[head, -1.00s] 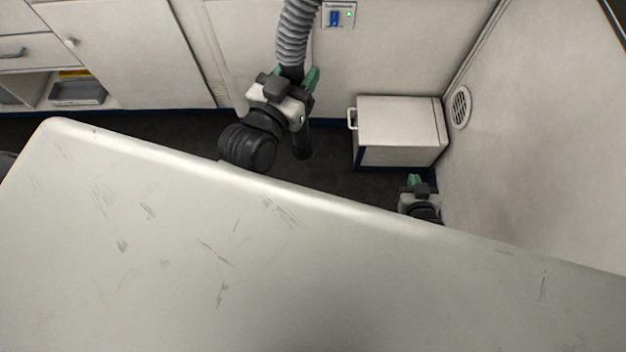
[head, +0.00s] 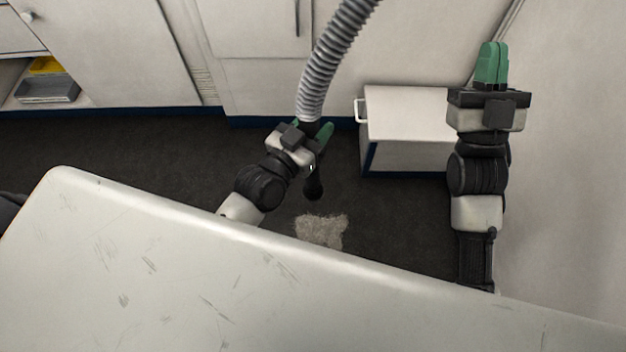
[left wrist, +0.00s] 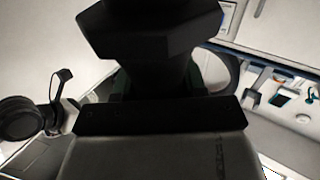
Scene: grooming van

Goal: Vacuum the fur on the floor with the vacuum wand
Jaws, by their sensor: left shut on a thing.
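The vacuum wand (head: 314,187) is a dark tube held by my left gripper (head: 316,132), which is shut on it. A grey ribbed hose (head: 336,58) runs up from its top. The wand's dark lower end hangs above and just behind the fur (head: 322,230), a pale shaggy patch on the dark floor; the table edge partly borders it. Contact between wand and floor cannot be told. In the left wrist view a large dark shape, seemingly the wand (left wrist: 150,35), blocks the middle. My right gripper (head: 491,64) is empty, its green fingers together, raised by the right wall.
A pale scratched table (head: 180,270) fills the foreground, between me and the floor (head: 170,150). A white box with a handle (head: 405,118) stands behind, near the right arm. White cabinets (head: 110,50) line the back. Open floor lies left of the wand.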

